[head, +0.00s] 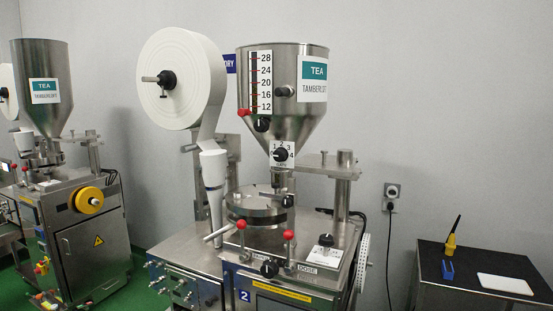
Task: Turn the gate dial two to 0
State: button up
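The gate dial (281,155) is a black round knob on a small white plate, below the steel tea hopper (315,118) of the machine marked 2. The numbers 1, 2, 3 and 4 show around the knob. The left side of the scale is too small to read surely. I cannot tell which number the knob points to. My gripper is not in view.
A level scale (265,85) with a red marker is on the hopper. A big white paper roll (180,78) stands left of it. Red-knobbed levers (289,234) rise in front below the dial. A dark side table (470,262) stands right, and another machine (80,235) left.

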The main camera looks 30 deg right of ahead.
aim_at(281, 154)
jog(key=z, duration=0.05)
jog(key=k, duration=0.8)
jog(key=z, duration=0.65)
jog(key=i, duration=1)
jog(key=u, duration=0.05)
